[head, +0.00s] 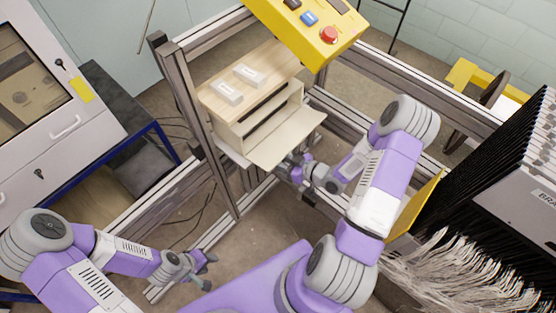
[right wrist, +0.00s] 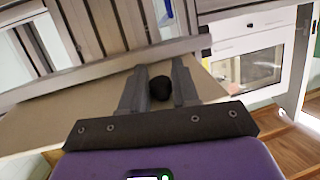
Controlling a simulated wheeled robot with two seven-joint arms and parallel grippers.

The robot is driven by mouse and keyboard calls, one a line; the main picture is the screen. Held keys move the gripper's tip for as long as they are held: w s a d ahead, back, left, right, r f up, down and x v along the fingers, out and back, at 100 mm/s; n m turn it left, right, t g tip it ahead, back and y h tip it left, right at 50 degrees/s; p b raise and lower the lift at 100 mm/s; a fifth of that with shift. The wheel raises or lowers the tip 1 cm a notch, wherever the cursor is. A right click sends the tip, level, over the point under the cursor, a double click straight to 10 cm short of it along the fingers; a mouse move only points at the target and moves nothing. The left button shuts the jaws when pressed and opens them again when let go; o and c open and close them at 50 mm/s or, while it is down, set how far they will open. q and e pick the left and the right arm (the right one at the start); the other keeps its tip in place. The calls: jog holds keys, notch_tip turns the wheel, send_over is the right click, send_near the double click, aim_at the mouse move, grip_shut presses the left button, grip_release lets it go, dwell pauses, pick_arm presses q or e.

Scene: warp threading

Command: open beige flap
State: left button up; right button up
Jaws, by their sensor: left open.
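The beige flap (head: 288,136) is swung out from the front of a beige box (head: 262,115) in the head view, showing a dark opening behind it. My right gripper (head: 292,168) is at the flap's front underside, partly hidden by it. In the right wrist view its fingers (right wrist: 160,78) stand either side of a black round knob (right wrist: 160,88) in front of the beige panel (right wrist: 60,112); whether they press on it is unclear. My left gripper (head: 205,269) is open and empty, low and left of the box.
A yellow control panel (head: 305,25) hangs above. Black rack plates and white threads (head: 450,275) are at the right. Floor shows between frame bars.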

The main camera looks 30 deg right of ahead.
jog(key=shift+o, duration=1.3)
jog(key=shift+w+a, duration=0.1)
jog(key=shift+w, duration=0.05)
jog(key=p+v, duration=0.1)
jog(key=v, duration=0.6)
jog(key=shift+s, duration=0.3)
jog(key=shift+r, duration=0.1)
